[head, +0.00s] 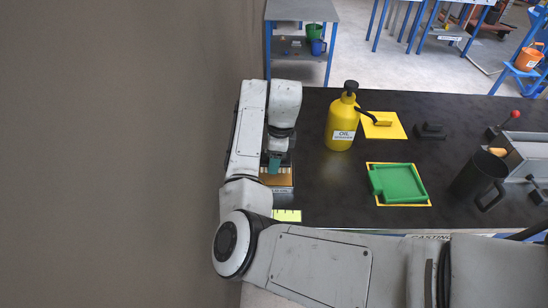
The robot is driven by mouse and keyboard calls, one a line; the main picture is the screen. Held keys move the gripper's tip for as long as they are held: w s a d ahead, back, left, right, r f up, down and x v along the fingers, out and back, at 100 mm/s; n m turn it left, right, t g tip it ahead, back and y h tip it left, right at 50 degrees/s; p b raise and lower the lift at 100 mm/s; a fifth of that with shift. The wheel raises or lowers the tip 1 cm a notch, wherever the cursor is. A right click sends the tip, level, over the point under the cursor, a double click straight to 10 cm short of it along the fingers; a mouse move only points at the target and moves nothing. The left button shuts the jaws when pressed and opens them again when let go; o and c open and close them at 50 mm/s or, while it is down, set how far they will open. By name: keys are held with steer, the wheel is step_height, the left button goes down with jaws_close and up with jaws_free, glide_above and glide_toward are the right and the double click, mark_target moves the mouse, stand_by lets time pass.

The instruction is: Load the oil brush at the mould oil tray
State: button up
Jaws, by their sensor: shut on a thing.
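My gripper (275,155) points down at the left end of the black bench and is shut on a small teal piece (274,166), which looks like the handle of the oil brush. The brush's lower end is hard to make out. Directly below is a shallow tray with a tan inside and a dark, labelled front (281,190), apparently the mould oil tray. The teal piece overlaps the tray in the picture; I cannot tell whether the brush touches it.
A yellow oil bottle (341,125) with a black pump stands right of my gripper. Beyond it, a black-handled tool (380,122) lies on a yellow mat (397,131). A green mould tray (402,184) and a black jug (478,178) stand further right. A wall (120,150) is close on the left.

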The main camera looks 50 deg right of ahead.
steer(key=shift+r+p, duration=1.75)
steer(key=shift+r, duration=0.5)
steer(key=shift+f, duration=0.25)
steer(key=shift+f+b, duration=1.95)
steer(key=shift+f, duration=1.4)
steer(key=shift+f, duration=0.6)
steer(key=shift+r, duration=0.1)
steer(key=shift+r+p, duration=3.2)
steer(key=shift+r, duration=0.3)
